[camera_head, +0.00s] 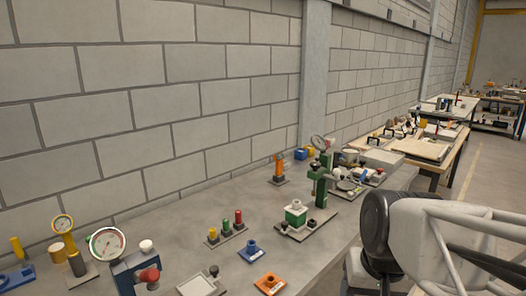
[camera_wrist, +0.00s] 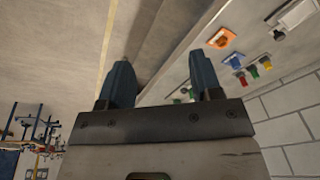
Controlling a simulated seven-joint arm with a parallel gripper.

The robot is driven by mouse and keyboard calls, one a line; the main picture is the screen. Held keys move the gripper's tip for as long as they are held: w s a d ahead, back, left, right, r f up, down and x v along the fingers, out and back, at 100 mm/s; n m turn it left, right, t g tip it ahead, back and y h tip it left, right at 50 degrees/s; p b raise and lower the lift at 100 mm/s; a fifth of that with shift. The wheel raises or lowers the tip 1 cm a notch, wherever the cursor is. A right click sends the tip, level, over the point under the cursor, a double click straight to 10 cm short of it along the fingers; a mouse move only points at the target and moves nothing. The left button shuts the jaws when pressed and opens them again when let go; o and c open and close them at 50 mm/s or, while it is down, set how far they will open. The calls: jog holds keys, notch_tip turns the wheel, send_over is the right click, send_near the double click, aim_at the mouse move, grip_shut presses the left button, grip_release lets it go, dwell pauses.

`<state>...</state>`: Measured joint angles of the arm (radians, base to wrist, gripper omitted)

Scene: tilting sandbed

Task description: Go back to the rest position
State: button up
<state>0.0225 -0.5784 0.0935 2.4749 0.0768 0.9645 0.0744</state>
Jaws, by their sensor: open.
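My gripper (camera_wrist: 164,82) shows in the wrist view as two blue fingers standing well apart with nothing between them. It points past the edge of a grey workbench, and the concrete floor (camera_wrist: 50,50) shows to its left. In the head view, part of my arm shows at the lower right, beside the bench; my gripper is not visible there. The grey workbench (camera_head: 165,262) runs along the block wall. No object touches the fingers.
On the bench stand a dial gauge (camera_head: 107,244), red, green and yellow pegs (camera_head: 225,226), an orange block (camera_head: 270,284), a blue block (camera_head: 252,249) and a green press-like device (camera_head: 322,178). More tables (camera_head: 437,147) stand farther back. Open floor (camera_head: 490,170) lies at the right.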

jog(key=shift+s+d+f+n+t+h, duration=0.2)
jog(key=shift+s+n, duration=0.15)
jog(key=shift+s, duration=0.4)
jog(key=shift+s+d+f+n+t+h, duration=0.1)
jog(key=shift+s+d+f+n+h, duration=0.2)
jog(key=shift+s, duration=0.4)
jog(key=shift+a+r, duration=0.1)
jog(key=shift+r, duration=0.05)
